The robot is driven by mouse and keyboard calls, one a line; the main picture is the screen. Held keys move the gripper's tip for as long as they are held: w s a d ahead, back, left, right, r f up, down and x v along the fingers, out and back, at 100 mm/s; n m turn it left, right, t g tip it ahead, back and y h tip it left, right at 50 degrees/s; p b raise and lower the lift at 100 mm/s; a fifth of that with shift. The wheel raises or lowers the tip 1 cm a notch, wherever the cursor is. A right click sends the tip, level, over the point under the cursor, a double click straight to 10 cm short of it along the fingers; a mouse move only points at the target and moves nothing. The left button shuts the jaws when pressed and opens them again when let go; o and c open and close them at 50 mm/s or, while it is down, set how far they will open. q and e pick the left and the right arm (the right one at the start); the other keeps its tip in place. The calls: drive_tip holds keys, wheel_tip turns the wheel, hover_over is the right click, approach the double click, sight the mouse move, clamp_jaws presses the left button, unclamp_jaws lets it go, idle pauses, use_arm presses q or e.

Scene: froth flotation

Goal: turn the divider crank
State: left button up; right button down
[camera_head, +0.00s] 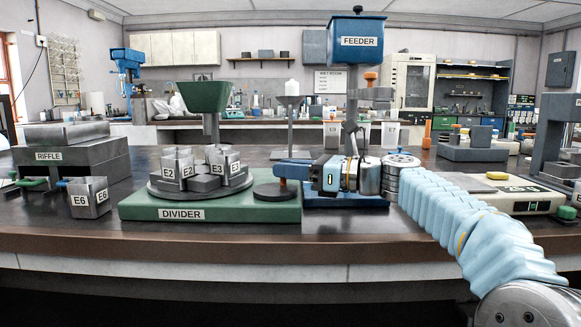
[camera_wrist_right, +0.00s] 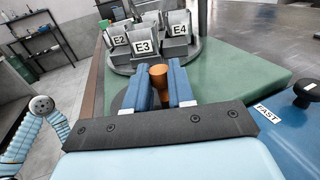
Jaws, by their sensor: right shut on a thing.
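The divider (camera_head: 240,210) is a green base with a grey round turntable (camera_head: 160,192) carrying several grey cups, labelled E2, E3 and E4. Its crank is a dark disc (camera_head: 268,198) at the base's right end with an orange-brown knob (camera_head: 282,183). My right gripper (camera_head: 285,171) reaches in from the right over the crank. In the right wrist view, the blue fingers (camera_wrist_right: 160,80) are shut on the knob (camera_wrist_right: 158,72), one on each side. The fingers partly hide the disc. My left gripper is not in view.
A green hopper (camera_head: 205,97) stands above the turntable. The blue feeder (camera_head: 357,55) stands behind my right gripper. Cup E6 (camera_head: 88,198) and the riffle (camera_head: 70,155) are at left. A FAST-labelled blue panel with a black knob (camera_wrist_right: 304,92) lies right of the crank.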

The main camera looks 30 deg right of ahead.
drive_tip(key=n+g+y+p, duration=0.1)
drive_tip(key=p, duration=0.1)
drive_tip(key=n+g+y+p, duration=0.1)
drive_tip(key=p, duration=0.2)
drive_tip(key=w+n+g+y+p, duration=0.1)
drive_tip(key=g+p, duration=0.1)
drive_tip(key=shift+w+a+r+y+p, duration=0.1)
drive_tip(key=shift+r+y+p, duration=0.2)
drive_tip(key=shift+r, duration=0.05)
drive_tip(key=shift+w+a+f+n+g+y+p, duration=0.1)
drive_tip(key=shift+f+n+g+y+p, duration=0.1)
drive_tip(key=shift+n+g+y+p, duration=0.4)
drive_tip(key=shift+w+f+n+g, duration=0.1)
drive_tip(key=shift+n+g, duration=0.5)
drive_tip(key=shift+g, duration=0.2)
drive_tip(key=c, duration=1)
unclamp_jaws()
